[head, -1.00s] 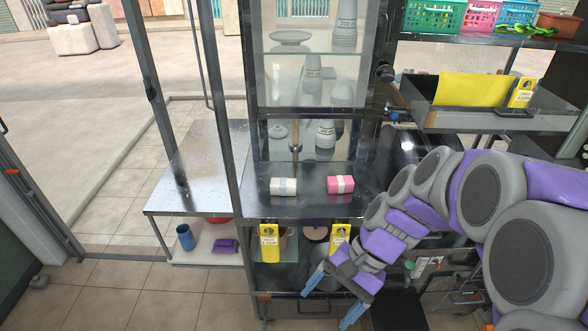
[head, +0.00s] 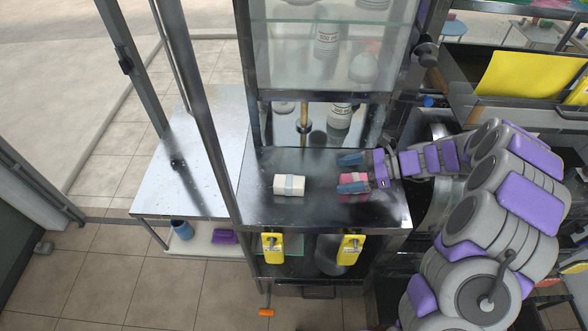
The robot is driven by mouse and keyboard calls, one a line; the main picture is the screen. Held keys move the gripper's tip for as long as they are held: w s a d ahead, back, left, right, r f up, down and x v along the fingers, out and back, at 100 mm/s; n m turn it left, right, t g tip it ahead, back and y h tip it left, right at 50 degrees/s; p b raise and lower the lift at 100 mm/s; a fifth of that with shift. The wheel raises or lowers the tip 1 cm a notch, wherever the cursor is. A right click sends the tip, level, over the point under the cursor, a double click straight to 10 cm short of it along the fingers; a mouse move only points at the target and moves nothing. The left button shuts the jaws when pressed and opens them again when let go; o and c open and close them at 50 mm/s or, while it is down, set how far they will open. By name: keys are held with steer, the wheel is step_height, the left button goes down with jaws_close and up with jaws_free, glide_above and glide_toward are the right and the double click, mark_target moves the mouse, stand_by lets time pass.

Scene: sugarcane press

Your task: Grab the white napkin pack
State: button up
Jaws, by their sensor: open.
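The white napkin pack (head: 289,185) lies on the steel counter (head: 300,212), left of centre, with a pale band around its middle. A pink napkin pack (head: 353,181) lies to its right on the same counter. My gripper (head: 345,174) is open, with its blue fingertips pointing left. It is at the pink pack and partly covers it. I cannot tell whether the fingers touch it. A clear stretch of counter lies between my fingertips and the white pack.
A metal post (head: 213,120) rises at the counter's left edge. Yellow tags (head: 273,248) hang on the front below. A lower steel table (head: 190,165) stands at left. A yellow sheet (head: 520,75) is at upper right.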

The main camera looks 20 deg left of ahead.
mark_target(293, 181)
steer(key=shift+w+a+f, duration=0.15)
steer(key=b+x, duration=0.2)
steer(key=x, duration=0.9)
steer(key=shift+a+b, duration=0.25)
steer(key=shift+b, duration=0.15)
steer(key=shift+w+b+x, duration=0.15)
steer(key=shift+b+x, duration=0.3)
steer(key=shift+x, duration=0.95)
steer(key=shift+w+b+x, duration=0.15)
steer(key=shift+b+x, duration=0.3)
steer(key=shift+x, duration=1)
steer(key=shift+d, duration=0.1)
steer(key=c, duration=1.1)
steer(key=shift+r, duration=0.3)
